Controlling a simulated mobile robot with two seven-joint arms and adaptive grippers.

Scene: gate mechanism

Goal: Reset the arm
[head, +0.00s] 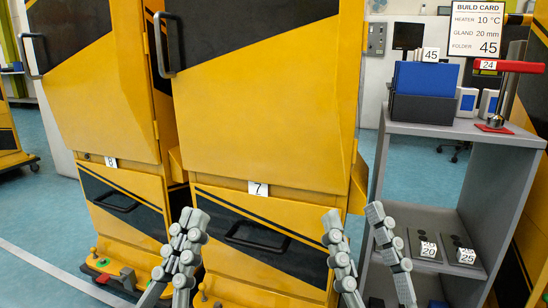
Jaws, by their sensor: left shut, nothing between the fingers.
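My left gripper (188,222) is at the lower middle, its fingers close together, in front of the lower drawers of the yellow cabinets. Nothing shows between its fingers. My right gripper (354,212) is further right, its two fingers spread well apart with nothing between them. It is in front of the gap between the yellow cabinet (265,95) and the grey shelf unit (452,131). Both grippers point upward in the picture. Neither clearly touches anything.
The shelf unit bears a blue folder (426,78) in a dark holder, a red-handled tool (508,66) tagged 24, and blocks marked 20 (427,249) and 25 (463,256) lower down. A build card (478,29) stands behind. Another yellow cabinet (95,90) is at left.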

